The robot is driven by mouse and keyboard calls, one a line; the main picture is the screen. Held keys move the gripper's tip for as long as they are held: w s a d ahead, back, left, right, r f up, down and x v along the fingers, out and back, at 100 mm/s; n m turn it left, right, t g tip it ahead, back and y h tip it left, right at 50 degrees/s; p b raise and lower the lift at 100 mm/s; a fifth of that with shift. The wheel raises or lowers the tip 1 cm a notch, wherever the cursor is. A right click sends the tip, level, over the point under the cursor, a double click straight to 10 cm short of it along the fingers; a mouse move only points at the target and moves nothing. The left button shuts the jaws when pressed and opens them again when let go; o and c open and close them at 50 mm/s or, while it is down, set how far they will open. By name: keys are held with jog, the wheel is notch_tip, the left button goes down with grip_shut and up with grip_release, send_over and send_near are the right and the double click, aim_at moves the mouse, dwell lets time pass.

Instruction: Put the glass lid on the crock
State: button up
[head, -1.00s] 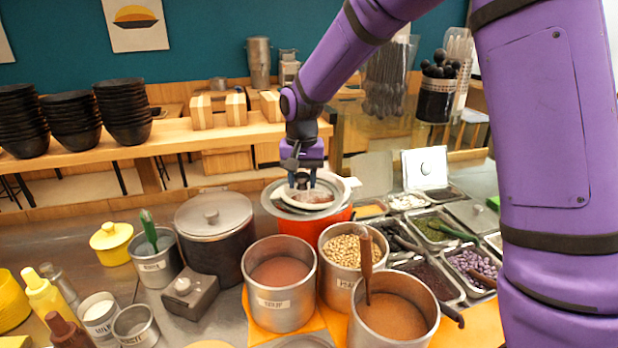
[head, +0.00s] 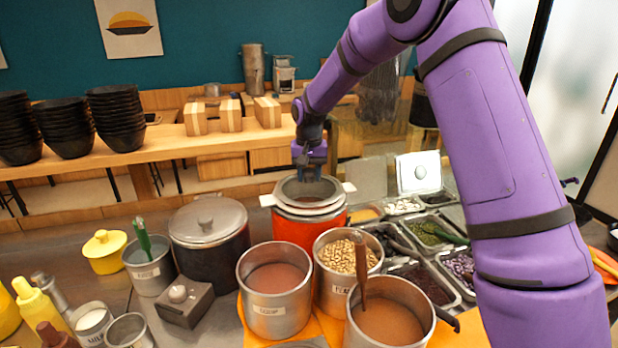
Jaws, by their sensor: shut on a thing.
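The crock (head: 296,234) is a red-orange pot with a grey rim and pale side handles, behind the metal pots near the middle. The round glass lid (head: 308,197), grey-edged and see-through, lies level over the crock's mouth. It looks roughly centred, but I cannot tell whether it rests on the rim or hangs just above it. My gripper (head: 309,176) points down over the middle of the lid and is shut on it. The fingertips and the lid's knob are small and hard to make out.
A dark pot with a grey lid (head: 208,221) stands to the left of the crock. Topping trays (head: 430,232) lie to the right. Stacked black bowls (head: 117,120) stand on the back shelf.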

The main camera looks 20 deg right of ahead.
jog(key=shift+f, duration=0.45)
jog(key=shift+f, duration=0.1)
jog(key=o, duration=1.1)
